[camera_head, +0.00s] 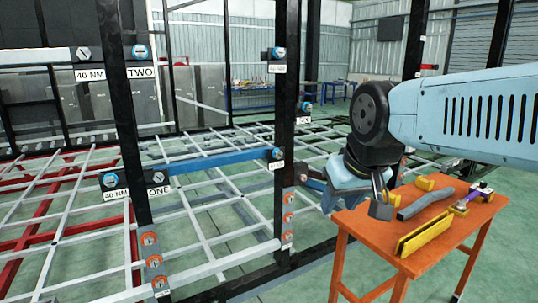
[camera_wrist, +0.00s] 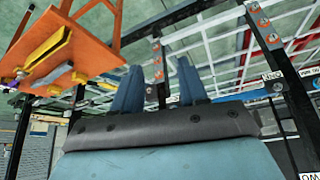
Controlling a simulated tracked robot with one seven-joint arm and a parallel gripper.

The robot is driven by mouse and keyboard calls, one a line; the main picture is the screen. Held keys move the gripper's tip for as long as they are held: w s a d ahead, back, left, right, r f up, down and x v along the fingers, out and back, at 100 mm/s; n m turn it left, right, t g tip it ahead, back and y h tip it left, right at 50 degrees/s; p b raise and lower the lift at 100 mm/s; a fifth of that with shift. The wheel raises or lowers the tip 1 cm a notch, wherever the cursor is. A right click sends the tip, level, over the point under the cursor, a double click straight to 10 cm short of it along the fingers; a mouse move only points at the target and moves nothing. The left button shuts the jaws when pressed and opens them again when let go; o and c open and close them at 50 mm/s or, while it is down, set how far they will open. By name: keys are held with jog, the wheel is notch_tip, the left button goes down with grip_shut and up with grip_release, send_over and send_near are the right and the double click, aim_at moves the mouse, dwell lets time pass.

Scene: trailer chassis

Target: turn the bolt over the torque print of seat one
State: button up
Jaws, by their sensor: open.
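Seat one is the lower label pair on the left black post, with a "40 NM" print (camera_head: 115,194) and a "ONE" print (camera_head: 158,190).
An orange table (camera_head: 375,230) with a yellow block (camera_head: 425,238) and tools stands close to my gripper. A black middle post (camera_head: 285,130) and a blue rail (camera_head: 225,161) lie between my gripper and seat one. Seat two (camera_head: 140,71) is higher on the left post. White grid bars spread below.

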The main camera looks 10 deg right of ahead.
jog(key=shift+w+d, duration=0.2)
jog(key=shift+o, duration=0.3)
jog(key=shift+o, duration=0.8)
jog(key=shift+w, duration=0.15)
jog(key=shift+o, duration=0.3)
jog(key=w+d+f+n+t, duration=0.1)
jog(key=w+d+n+t, duration=0.1)
jog(key=w, duration=0.9)
jog(key=w+d+n+t+h, duration=0.1)
jog(key=w+d+n+t, duration=0.1)
jog(key=w, duration=0.9)
jog(key=d+t, duration=0.1)
jog(key=d, duration=0.1)
jog(key=shift+d+f+t, duration=0.35)
jog(key=shift+t, duration=0.05)
jog(key=n+t+y, duration=0.6)
jog(key=n, duration=0.3)
send_near(280, 155)
jog(key=x, duration=0.9)
jog(key=shift+f, duration=0.1)
